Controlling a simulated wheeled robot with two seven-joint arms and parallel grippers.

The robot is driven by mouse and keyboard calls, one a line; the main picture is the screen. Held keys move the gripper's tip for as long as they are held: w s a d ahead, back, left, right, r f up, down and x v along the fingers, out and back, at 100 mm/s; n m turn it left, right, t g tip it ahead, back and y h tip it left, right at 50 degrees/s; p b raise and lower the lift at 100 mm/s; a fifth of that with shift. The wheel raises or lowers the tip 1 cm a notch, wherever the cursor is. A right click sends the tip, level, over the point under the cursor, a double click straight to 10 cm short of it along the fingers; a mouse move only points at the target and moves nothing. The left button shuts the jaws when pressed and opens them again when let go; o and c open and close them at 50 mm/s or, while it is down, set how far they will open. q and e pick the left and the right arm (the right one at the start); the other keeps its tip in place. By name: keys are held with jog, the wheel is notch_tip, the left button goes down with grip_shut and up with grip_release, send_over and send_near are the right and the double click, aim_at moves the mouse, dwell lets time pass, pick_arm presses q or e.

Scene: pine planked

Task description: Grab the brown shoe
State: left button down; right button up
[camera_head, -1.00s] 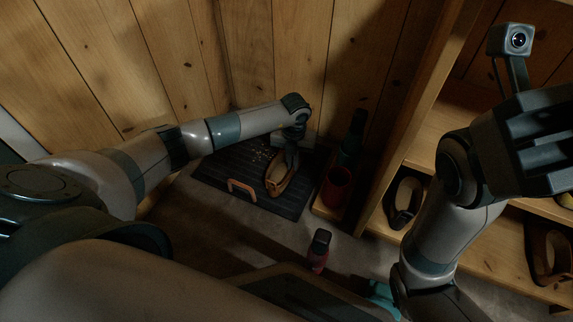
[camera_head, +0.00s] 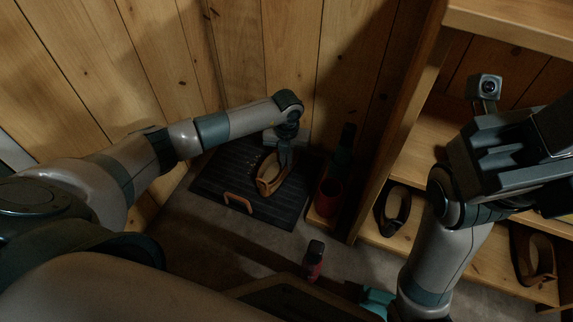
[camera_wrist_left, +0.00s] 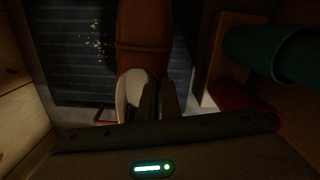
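A brown shoe (camera_head: 267,182) rests on a dark ribbed mat (camera_head: 222,167) by the plank wall. In the left wrist view the shoe (camera_wrist_left: 145,35) points away, its pale-lined opening close to the fingers. My left gripper (camera_head: 284,163) reaches down at the shoe's opening end. Its dark fingers (camera_wrist_left: 160,95) look close together at the edge of the opening. I cannot tell whether the shoe's wall is between them. My right gripper (camera_head: 482,163) is raised in front of the shelf, away from the shoe; its finger gap is unclear.
An orange-brown arched piece (camera_head: 238,201) lies at the mat's near edge. A red container-like item (camera_head: 328,198) and a dark green item (camera_head: 344,150) stand right of the mat. A red item (camera_head: 314,260) stands on the floor. The wooden shelf (camera_head: 405,120) holds a dark shoe (camera_head: 393,210) and another brown shoe (camera_head: 534,258).

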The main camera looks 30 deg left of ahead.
pick_arm(q)
jog(key=shift+r+p, duration=0.5)
jog(key=shift+r, duration=1.05)
